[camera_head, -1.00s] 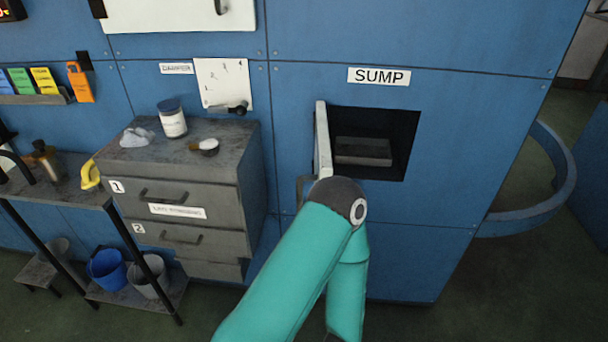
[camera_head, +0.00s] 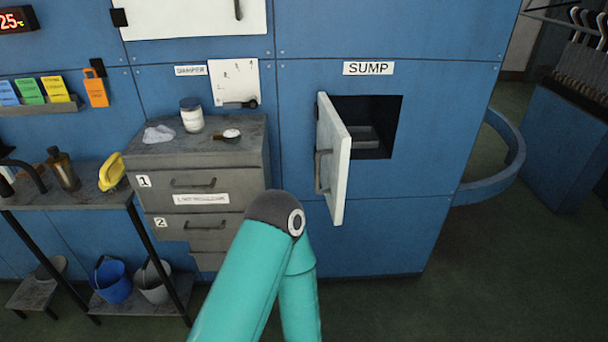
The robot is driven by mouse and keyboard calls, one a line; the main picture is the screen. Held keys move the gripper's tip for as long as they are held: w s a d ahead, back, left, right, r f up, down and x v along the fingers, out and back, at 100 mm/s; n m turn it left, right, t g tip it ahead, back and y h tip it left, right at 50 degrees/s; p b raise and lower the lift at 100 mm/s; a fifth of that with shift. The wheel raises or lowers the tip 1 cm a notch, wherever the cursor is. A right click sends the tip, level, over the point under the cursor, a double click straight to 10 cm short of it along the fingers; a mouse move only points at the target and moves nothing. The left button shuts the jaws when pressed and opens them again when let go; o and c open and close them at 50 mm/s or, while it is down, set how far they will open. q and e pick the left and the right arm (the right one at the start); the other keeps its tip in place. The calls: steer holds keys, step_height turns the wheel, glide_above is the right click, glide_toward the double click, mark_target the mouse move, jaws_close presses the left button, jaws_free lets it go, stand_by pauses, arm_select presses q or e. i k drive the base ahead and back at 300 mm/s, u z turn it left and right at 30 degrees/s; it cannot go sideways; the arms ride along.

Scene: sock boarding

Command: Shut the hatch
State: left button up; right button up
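The hatch door (camera_head: 338,157) is a pale panel hinged at the left of a dark square opening (camera_head: 380,118) under the SUMP label (camera_head: 368,68). It stands open, swung out from the blue wall. A grey handle (camera_head: 322,172) sits on its outer face. Inside the opening is a grey block, partly hidden by the door. One teal arm of mine reaches up from the bottom, left of the door and apart from it in the picture. Neither gripper shows.
A grey drawer cabinet (camera_head: 205,190) stands left of the hatch, with a jar (camera_head: 192,115) and a spoon on top. A shelf with a yellow item (camera_head: 112,172) and buckets (camera_head: 112,280) is further left. A curved blue rail (camera_head: 505,165) is at the right.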

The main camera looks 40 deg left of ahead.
mark_target(332, 153)
steer(key=u, duration=0.05)
steer(key=k, duration=0.7)
steer(key=u, duration=0.95)
steer(key=i, duration=1.45)
steer(key=z, duration=0.7)
